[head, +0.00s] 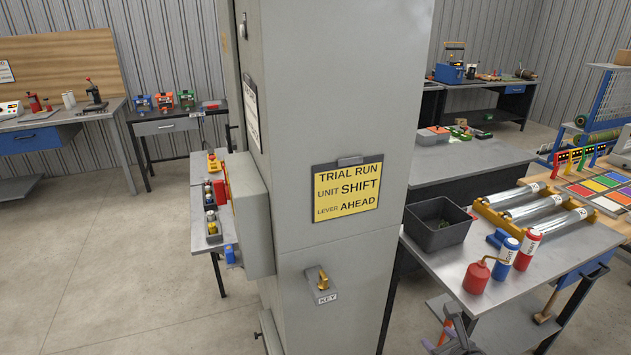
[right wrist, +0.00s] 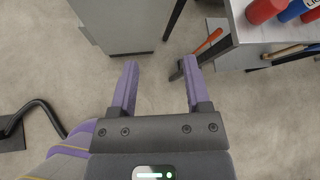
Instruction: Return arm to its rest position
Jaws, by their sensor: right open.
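My right gripper (right wrist: 160,66) shows in the right wrist view with its two purple fingers spread apart. Nothing is between the fingers; bare concrete floor shows there. The gripper points at the floor beside a grey cabinet base and the corner of a workbench. My left gripper does not show in either view.
A tall grey cabinet (head: 330,110) with a yellow sign (head: 347,190) stands close ahead. The workbench (head: 470,262) at the right holds a dark bin (head: 437,236), a red oil can (head: 476,277) and bottles. An orange-handled tool (right wrist: 209,42) hangs near the bench corner.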

